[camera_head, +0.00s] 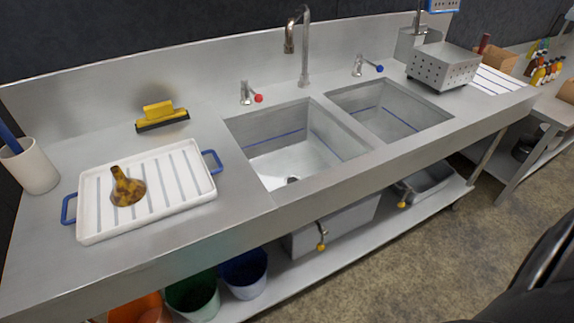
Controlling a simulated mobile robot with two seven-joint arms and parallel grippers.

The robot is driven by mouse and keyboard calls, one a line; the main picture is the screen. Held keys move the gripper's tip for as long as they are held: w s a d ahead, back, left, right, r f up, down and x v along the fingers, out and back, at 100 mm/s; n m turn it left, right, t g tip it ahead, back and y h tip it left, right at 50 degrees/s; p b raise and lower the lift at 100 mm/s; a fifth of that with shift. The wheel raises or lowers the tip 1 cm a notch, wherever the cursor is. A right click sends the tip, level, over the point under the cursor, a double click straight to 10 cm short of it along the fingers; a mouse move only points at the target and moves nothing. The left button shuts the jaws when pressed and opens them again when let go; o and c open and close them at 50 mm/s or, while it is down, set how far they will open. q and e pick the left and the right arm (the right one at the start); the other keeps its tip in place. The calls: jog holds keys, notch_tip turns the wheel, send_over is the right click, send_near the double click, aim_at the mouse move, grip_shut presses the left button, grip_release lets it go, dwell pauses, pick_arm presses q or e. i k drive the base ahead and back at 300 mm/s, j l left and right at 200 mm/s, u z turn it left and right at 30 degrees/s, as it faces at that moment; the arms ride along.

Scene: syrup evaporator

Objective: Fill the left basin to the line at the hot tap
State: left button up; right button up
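The left basin (270,152) is a square steel sink with a blue line around its inner walls. It looks empty, with a dark drain hole at its bottom. The hot tap (250,95), with a red knob, stands behind it on the counter. The spout (303,45) rises between the two basins and its tip hangs to the left, above the back of the left basin. No water shows coming from it. A yellow-handled drain valve (321,238) hangs below the left basin. Neither of my grippers is in view.
The right basin (388,110) also has a blue line, with a blue-knobbed tap (370,66) behind it. A white tray (95,215) holding a brown funnel-shaped piece (127,188) is at left. A perforated steel box (443,66) stands at right. Coloured buckets (244,273) sit below.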

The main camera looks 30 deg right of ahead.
aim_at(258, 98)
jog(key=l, duration=0.4)
jog(key=i+l, duration=0.15)
jog(key=l, duration=0.7)
jog(key=i+z, duration=0.05)
